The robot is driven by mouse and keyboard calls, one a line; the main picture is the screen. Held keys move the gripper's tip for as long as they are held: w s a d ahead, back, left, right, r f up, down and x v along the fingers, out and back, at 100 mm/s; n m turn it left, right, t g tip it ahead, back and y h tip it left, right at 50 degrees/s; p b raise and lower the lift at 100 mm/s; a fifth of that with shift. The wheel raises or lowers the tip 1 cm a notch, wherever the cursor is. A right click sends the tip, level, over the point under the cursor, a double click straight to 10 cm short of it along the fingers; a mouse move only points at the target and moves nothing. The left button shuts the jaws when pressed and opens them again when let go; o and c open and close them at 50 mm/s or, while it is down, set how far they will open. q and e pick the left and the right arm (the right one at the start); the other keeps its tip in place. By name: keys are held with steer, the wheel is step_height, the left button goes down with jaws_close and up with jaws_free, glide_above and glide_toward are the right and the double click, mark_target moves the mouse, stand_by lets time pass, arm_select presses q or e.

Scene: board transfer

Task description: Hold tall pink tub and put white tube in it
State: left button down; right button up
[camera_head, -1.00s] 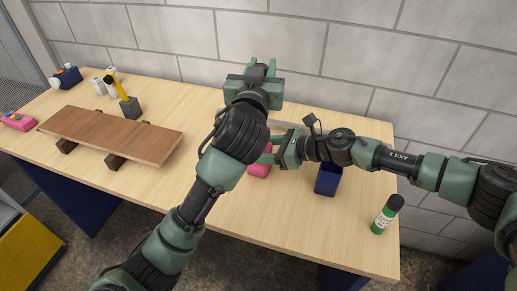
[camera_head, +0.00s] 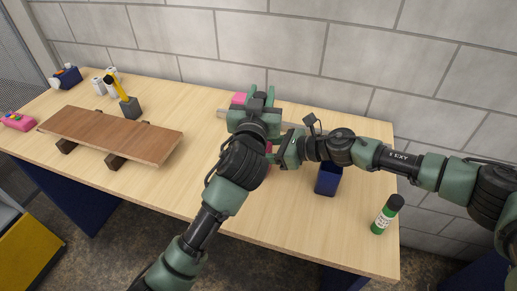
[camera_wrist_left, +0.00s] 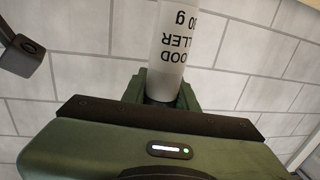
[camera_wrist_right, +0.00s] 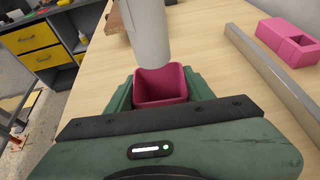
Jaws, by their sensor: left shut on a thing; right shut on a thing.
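My left gripper (camera_head: 258,97) is shut on the white tube (camera_wrist_left: 188,38). Black lettering and a dark end between the fingers show in the left wrist view. My right gripper (camera_wrist_right: 160,95) is shut on the tall pink tub (camera_wrist_right: 161,87), whose open top shows in the right wrist view. There the white tube (camera_wrist_right: 147,32) appears above the tub, its lower end overlapping the far rim; I cannot tell whether it is inside the opening. In the head view the left arm hides the tube and nearly all of the tub, leaving a pink sliver (camera_head: 268,149).
A metal bar (camera_wrist_right: 275,70) and a pink block with openings (camera_wrist_right: 292,42) lie near the wall. A blue container (camera_head: 327,181) and a green bottle (camera_head: 386,216) stand right. A brown board (camera_head: 112,134) on supports and a yellow-handled tool (camera_head: 118,88) are left. The front middle of the table is clear.

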arm_select(q)
steer(key=shift+f, duration=2.35)
steer(key=c, duration=1)
jaws_free()
steer(key=s, duration=0.4)
steer(key=s+a, duration=0.1)
steer(key=s, duration=0.7)
steer(key=shift+a, duration=0.35)
arm_select(e)
steer(key=o, duration=1.4)
arm_select(q)
steer(key=shift+w, duration=0.1)
arm_select(e)
steer(key=shift+o, duration=0.2)
